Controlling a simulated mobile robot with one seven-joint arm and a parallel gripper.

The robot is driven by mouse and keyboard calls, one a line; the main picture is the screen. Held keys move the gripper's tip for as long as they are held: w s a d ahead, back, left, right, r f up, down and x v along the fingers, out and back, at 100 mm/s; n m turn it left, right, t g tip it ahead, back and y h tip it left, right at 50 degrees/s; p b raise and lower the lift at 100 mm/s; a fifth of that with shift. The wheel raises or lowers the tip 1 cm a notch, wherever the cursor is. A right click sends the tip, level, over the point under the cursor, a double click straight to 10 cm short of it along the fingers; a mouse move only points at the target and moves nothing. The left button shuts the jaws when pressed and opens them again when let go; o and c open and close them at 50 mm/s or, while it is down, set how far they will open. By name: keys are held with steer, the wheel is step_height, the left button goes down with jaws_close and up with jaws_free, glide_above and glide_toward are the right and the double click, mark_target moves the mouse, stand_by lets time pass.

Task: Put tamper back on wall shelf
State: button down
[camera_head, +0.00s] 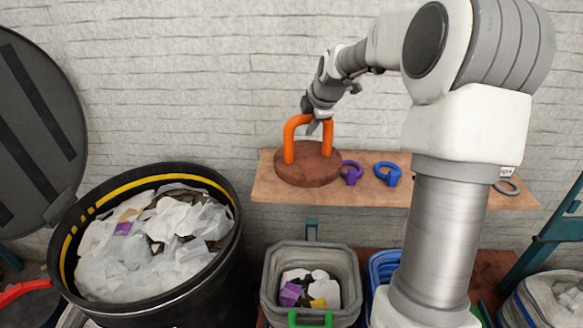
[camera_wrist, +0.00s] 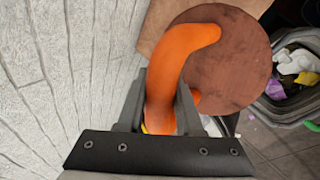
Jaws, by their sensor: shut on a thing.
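The tamper has a round brown base (camera_head: 308,166) and an orange arched handle (camera_head: 290,138). In the head view it is upright over the left end of the wooden wall shelf (camera_head: 262,193); I cannot tell whether its base touches the board. My gripper (camera_head: 314,122) is at the top of the handle. In the wrist view the orange handle (camera_wrist: 180,60) runs between the two dark fingers of my gripper (camera_wrist: 160,108), which is shut on it. The brown base (camera_wrist: 228,75) shows beyond the handle, and part of the shelf (camera_wrist: 158,25) shows behind it.
A purple ring tool (camera_head: 351,173), a blue ring tool (camera_head: 388,173) and a grey ring (camera_head: 508,187) are along the shelf to the right. A large black bin (camera_head: 222,262) full of waste stands at left. A grey crate (camera_head: 345,258) with scraps is below the shelf.

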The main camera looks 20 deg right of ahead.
steer(key=w+r+p+x, duration=0.1)
steer(key=p+x, duration=0.1)
steer(key=x, duration=0.5)
steer(key=w+r+p+x, duration=0.1)
steer(key=p+x, duration=0.1)
steer(key=x, duration=0.6)
steer(key=shift+w+a+f, duration=0.2)
steer(key=shift+w+a, duration=0.05)
steer(key=shift+w, duration=0.2)
steer(key=c, duration=0.6)
jaws_free()
steer(key=shift+f, duration=0.2)
steer(key=shift+s+r, duration=0.1)
steer(key=shift+r, duration=0.05)
steer(key=b+v, duration=0.2)
steer(key=v, duration=1)
